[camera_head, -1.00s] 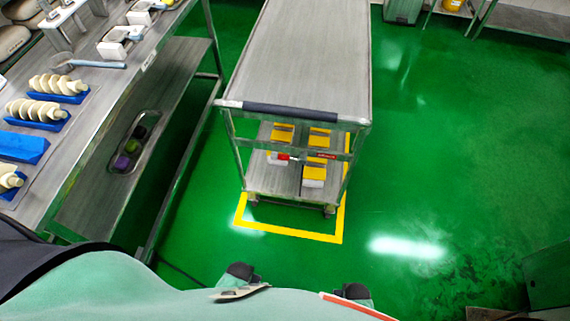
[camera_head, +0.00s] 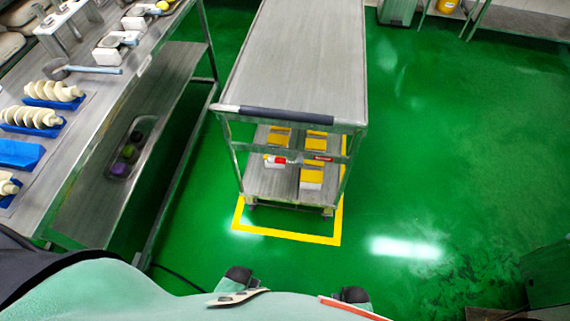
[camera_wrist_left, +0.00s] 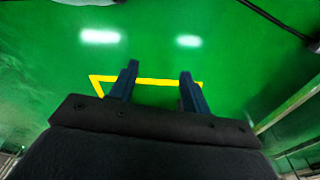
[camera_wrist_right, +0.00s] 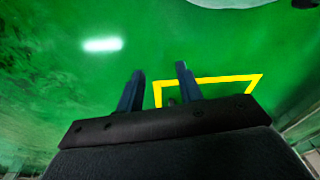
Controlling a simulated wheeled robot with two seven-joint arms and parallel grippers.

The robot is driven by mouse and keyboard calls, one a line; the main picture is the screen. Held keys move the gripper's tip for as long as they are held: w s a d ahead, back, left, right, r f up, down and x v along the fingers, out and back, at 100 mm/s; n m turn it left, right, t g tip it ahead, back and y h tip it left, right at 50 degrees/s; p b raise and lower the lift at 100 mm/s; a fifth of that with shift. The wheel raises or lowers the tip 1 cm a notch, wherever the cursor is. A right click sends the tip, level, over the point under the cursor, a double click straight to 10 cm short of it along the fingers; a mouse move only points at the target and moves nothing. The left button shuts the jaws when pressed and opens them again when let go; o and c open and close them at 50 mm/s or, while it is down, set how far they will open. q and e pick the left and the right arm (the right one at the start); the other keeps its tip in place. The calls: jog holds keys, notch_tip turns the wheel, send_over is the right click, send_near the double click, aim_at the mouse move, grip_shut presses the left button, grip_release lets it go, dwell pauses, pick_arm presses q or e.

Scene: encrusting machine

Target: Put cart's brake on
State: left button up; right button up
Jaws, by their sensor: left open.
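The metal cart (camera_head: 297,62) stands ahead of me in the head view, with a dark-padded handle bar (camera_head: 288,114) on its near side. The near casters sit just inside the yellow floor frame (camera_head: 285,237). My left gripper (camera_wrist_left: 158,72) is open and empty in the left wrist view, above the green floor. My right gripper (camera_wrist_right: 160,70) is open and empty in the right wrist view.
Yellow-and-white boxes (camera_head: 311,178) lie on the cart's lower shelf. A steel table (camera_head: 95,110) at the left holds blue trays (camera_head: 20,153) of pale pieces and utensils. The green floor (camera_head: 450,160) to the right is clear.

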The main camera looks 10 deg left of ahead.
jog(key=shift+w+r, duration=0.1)
jog(key=shift+w, duration=0.2)
